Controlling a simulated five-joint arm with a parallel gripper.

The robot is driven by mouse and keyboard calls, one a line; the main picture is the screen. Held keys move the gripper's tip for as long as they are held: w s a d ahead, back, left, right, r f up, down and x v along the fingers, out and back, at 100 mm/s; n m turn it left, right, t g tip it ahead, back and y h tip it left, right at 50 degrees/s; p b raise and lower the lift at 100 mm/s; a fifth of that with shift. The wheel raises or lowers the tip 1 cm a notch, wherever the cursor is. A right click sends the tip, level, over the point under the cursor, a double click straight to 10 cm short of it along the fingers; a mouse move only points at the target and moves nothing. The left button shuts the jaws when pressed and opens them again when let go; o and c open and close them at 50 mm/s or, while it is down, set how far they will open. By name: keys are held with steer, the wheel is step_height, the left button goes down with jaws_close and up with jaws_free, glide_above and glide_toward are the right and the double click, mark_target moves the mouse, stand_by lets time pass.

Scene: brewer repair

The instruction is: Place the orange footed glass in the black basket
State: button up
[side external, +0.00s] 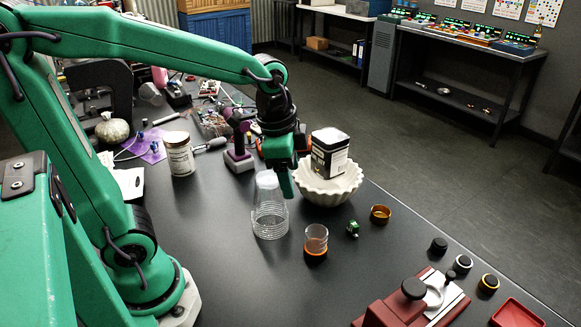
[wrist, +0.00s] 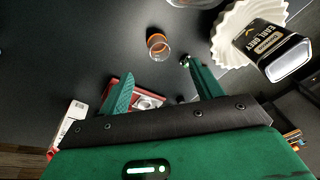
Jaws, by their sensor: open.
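The orange footed glass (side external: 317,239) stands upright on the dark table, a clear tumbler with an orange base. It also shows in the wrist view (wrist: 158,44), beyond the fingertips and apart from them. My gripper (side external: 287,183) hangs above the table, higher than the glass and behind it to the left in the side view. In the wrist view my gripper (wrist: 162,69) has its two green fingers spread with nothing between them. I cannot make out a black basket in either view.
A white fluted bowl (side external: 328,189) holds a black-and-white tin (side external: 329,153). A small green object (side external: 353,229), an amber ring (side external: 380,214) and a red device (side external: 412,301) lie to the right.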

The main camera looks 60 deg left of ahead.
steer(key=s+a+r+n+t, duration=0.2)
steer(key=s+r+n+t, duration=0.1)
steer(key=s+n, duration=0.5)
steer(key=shift+s+a, duration=0.15)
steer(key=shift+a, duration=0.15)
